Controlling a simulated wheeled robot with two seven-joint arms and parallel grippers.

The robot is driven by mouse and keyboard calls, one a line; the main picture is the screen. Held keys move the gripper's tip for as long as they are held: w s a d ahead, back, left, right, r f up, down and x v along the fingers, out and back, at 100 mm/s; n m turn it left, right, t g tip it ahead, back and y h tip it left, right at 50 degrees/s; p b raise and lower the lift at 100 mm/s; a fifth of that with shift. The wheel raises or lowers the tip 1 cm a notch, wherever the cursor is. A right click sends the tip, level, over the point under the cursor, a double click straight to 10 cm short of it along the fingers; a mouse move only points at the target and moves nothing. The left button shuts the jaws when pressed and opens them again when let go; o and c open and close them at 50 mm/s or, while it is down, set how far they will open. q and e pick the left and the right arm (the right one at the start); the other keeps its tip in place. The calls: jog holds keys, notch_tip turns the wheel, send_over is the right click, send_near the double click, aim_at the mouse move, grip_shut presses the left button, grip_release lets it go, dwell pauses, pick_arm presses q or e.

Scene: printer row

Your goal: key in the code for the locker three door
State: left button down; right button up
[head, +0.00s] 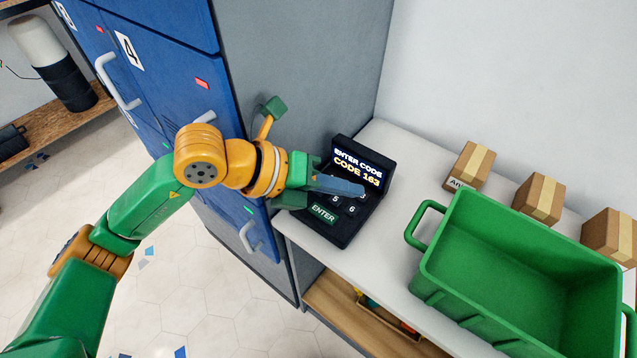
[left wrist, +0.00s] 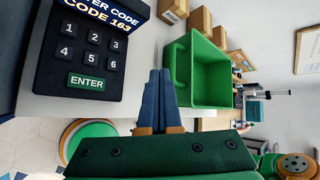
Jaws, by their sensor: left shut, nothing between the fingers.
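A black keypad (head: 326,226) stands at the left end of a white counter. Its raised screen (head: 358,168) reads "ENTER CODE" and "CODE 163". In the left wrist view the keypad (left wrist: 83,95) shows keys 1 to 6 and a green ENTER key (left wrist: 87,83). My left gripper (head: 360,189) is shut and empty, its blue fingers over the upper keys in the head view, hiding some of them; contact cannot be told. It also shows in the left wrist view (left wrist: 160,75), right of the keypad. Blue locker doors (head: 165,75) stand left, one labelled 4.
A green crate (head: 437,262) stands on the counter (head: 405,160) right of the keypad. Several cardboard boxes (head: 540,198) line the wall behind it. A grey locker side (head: 300,70) rises behind the keypad. A wooden shelf (head: 345,312) lies below the counter.

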pick_arm(q)
jog(key=w+a+y, duration=0.1)
jog(key=w+a, duration=0.1)
jog(key=t+y+b, duration=0.2)
jog(key=b, duration=0.5)
send_near(330, 211)
jog(key=w+d+f, duration=0.2)
jog(key=d, duration=0.1)
jog(key=shift+w+d+f, duration=0.25)
jog(key=shift+w+f, duration=0.1)
jog(key=shift+w, duration=0.05)
jog(key=shift+f, duration=0.1)
pick_arm(e)
notch_tip(330, 211, down, 7)
jog(key=shift+w, duration=0.3)
dwell(0.7)
pick_arm(q)
jog(key=shift+f+b, duration=0.4)
jog(key=shift+b, duration=0.25)
pick_arm(e)
jog(key=shift+f, duration=0.65)
